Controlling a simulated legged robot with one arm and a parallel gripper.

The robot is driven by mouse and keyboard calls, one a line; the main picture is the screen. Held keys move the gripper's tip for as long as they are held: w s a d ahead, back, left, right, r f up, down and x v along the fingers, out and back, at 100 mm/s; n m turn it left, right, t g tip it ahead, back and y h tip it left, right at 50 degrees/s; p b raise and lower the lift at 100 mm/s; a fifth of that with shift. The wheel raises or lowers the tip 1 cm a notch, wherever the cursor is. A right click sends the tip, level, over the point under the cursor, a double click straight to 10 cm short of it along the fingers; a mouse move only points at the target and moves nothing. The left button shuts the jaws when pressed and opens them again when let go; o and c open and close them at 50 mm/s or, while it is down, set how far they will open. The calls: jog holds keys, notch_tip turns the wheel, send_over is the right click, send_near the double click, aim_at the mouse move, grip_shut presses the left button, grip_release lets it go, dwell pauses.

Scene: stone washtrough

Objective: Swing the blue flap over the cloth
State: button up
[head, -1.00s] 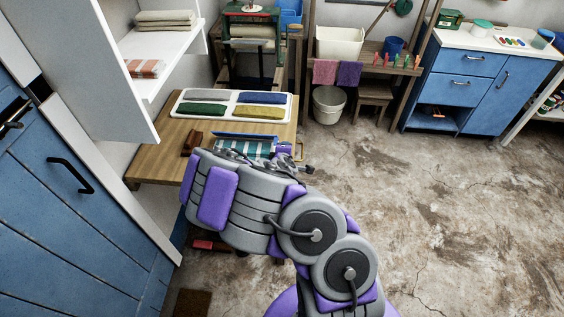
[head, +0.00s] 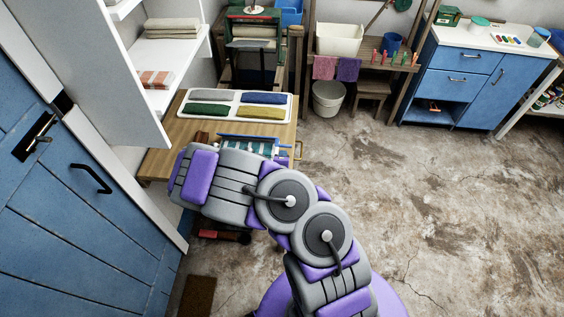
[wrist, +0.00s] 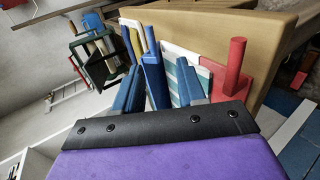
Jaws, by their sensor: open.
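The blue flap (head: 252,136) shows in the head view as a thin strip at the far edge of the cloth. In the wrist view the blue flap (wrist: 153,68) stands edge-on ahead of my gripper. The teal-and-white striped cloth (head: 263,147) lies on the near side of the flap, partly hidden by my arm. The wrist view shows the cloth (wrist: 182,74) too. My gripper (wrist: 158,82) is open, with the flap's edge in view between its fingers. I cannot tell whether it touches the flap. In the head view my arm hides the gripper.
The wooden table (head: 160,165) holds a white tray (head: 287,111) of folded coloured cloths behind the flap. A red upright piece (wrist: 236,64) stands right of the cloth in the wrist view. White shelves (head: 180,45) and a blue door (head: 60,190) are at left. The floor at right is clear.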

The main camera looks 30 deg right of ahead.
jog(key=p+v, duration=0.6)
jog(key=p, duration=0.3)
jog(key=shift+s+r, duration=0.2)
jog(key=shift+s, duration=0.2)
dwell(0.9)
